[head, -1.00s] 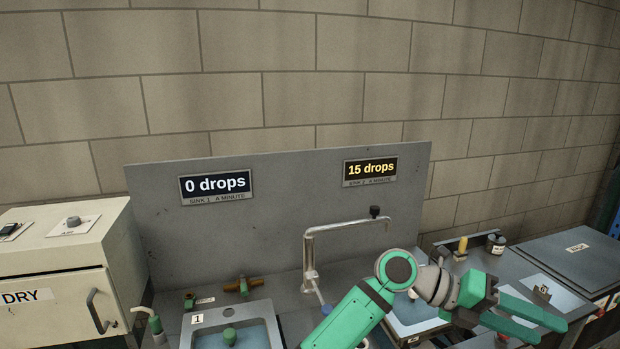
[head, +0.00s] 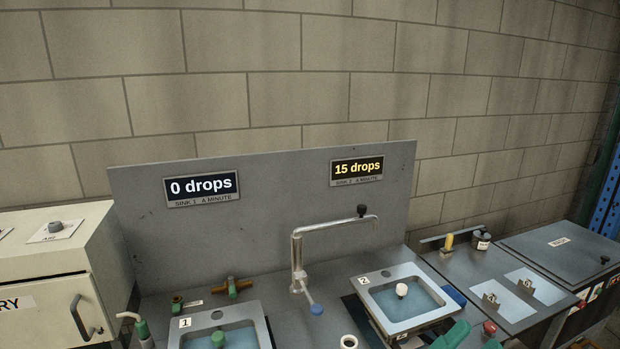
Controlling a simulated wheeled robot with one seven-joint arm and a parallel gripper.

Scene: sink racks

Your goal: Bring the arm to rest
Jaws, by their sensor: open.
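My gripper (head: 475,338) shows only as two green fingertips at the bottom edge of the head view. They are apart, and nothing shows between them. The fingertips appear just below and right of sink 2 (head: 446,317) in the picture. The rest of my arm is outside the view.
Sink 1 (head: 177,341) is at the lower left, with a green plug in it. A bent tap (head: 297,262) stands between the sinks. The back panel's signs read 0 drops (head: 203,187) and 15 drops (head: 358,168). A cream cabinet (head: 40,300) is left; a grey bench (head: 470,270) is right.

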